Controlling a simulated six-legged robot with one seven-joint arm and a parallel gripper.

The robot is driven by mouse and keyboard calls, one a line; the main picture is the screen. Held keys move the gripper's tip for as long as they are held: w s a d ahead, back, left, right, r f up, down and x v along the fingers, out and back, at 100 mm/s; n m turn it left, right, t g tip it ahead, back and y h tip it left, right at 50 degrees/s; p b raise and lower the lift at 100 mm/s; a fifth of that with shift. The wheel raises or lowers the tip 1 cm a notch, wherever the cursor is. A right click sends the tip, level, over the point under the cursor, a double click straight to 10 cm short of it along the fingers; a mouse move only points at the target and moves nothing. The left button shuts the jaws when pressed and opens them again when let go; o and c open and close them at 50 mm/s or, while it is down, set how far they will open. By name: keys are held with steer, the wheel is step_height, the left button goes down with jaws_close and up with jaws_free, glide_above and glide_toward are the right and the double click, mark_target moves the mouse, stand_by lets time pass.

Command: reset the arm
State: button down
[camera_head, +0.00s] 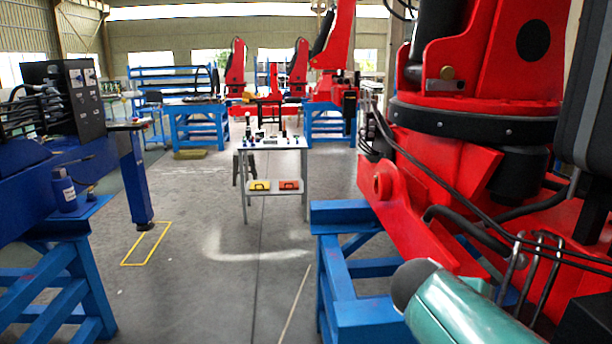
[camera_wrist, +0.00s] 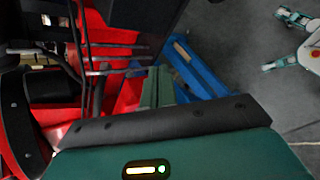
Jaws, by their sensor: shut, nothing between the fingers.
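My gripper (camera_wrist: 157,87) shows in the wrist view as narrow grey-green fingers beyond a black bar and the teal wrist housing. The fingers are together and hold nothing. They point toward a red crane (camera_wrist: 118,45) and its blue stand (camera_wrist: 200,72). I cannot tell how close they are. In the head view, a teal rounded part of my arm shows at the lower right, in front of the large red crane (camera_head: 470,150) and its blue stand (camera_head: 350,318). My fingers cannot be made out there.
A small white table (camera_head: 272,143) with tools and yellow and red cases stands mid-floor. Blue machinery (camera_head: 50,190) and a blue post (camera_head: 134,178) stand at the left, with a blue bottle (camera_head: 66,193). Black hoses (camera_head: 500,245) hang from the crane.

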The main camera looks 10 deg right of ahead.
steer(key=a+f+m+t+y, duration=0.2)
steer(key=a+y, duration=0.3)
steer(key=a, duration=0.6)
steer(key=a+f+m+t+y, duration=0.2)
steer(key=a+m+y, duration=0.3)
steer(key=a, duration=0.7)
steer(key=shift+w+a+t, duration=0.3)
steer(key=shift+w+t, duration=0.05)
steer(key=shift+t, duration=0.35)
steer(key=shift+d, duration=0.25)
